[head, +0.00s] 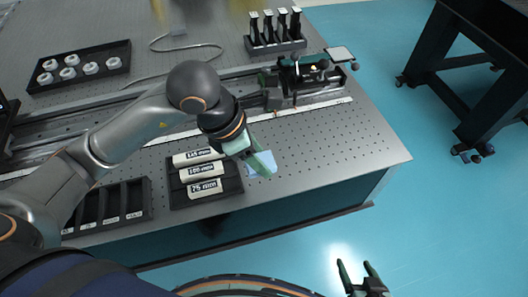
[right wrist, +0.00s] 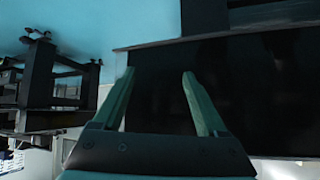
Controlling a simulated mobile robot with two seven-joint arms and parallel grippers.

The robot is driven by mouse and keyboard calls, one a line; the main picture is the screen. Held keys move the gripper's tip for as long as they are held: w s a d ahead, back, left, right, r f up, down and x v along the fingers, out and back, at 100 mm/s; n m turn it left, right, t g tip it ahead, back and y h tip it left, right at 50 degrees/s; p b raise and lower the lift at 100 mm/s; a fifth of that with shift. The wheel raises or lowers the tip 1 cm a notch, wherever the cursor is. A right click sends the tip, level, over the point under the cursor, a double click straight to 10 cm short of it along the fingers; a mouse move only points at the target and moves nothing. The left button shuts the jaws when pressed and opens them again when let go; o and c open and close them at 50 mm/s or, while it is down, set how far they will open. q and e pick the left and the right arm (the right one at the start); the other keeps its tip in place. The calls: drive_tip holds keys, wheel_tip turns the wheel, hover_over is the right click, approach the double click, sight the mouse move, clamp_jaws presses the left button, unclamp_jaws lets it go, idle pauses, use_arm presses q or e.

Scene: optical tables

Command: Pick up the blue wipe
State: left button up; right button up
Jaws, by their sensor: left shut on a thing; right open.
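The blue wipe (head: 261,165) lies by the near side of the optical table, just right of the tray with labelled tubes. My left gripper (head: 264,163) is down at it from above, shut on the wipe, and its green fingers hide part of it. I cannot tell whether the wipe is clear of the table top. My right gripper (head: 362,275) is open and empty, low in front of the table over the floor. Its two green fingers also show spread apart in the right wrist view (right wrist: 160,85).
A black tray (head: 237,188) with labelled tubes stands left of the wipe. An empty divided black tray (head: 140,210) is further left. A rail (head: 225,100) with an optical device (head: 305,72) crosses behind. The table's right part (head: 350,150) is clear.

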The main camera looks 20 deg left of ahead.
use_arm(q)
drive_tip(key=s+r+p, duration=0.3)
drive_tip(key=s+p, duration=0.5)
drive_tip(key=p, duration=0.3)
drive_tip(key=shift+d+r, duration=0.15)
drive_tip(key=shift+d, duration=0.2)
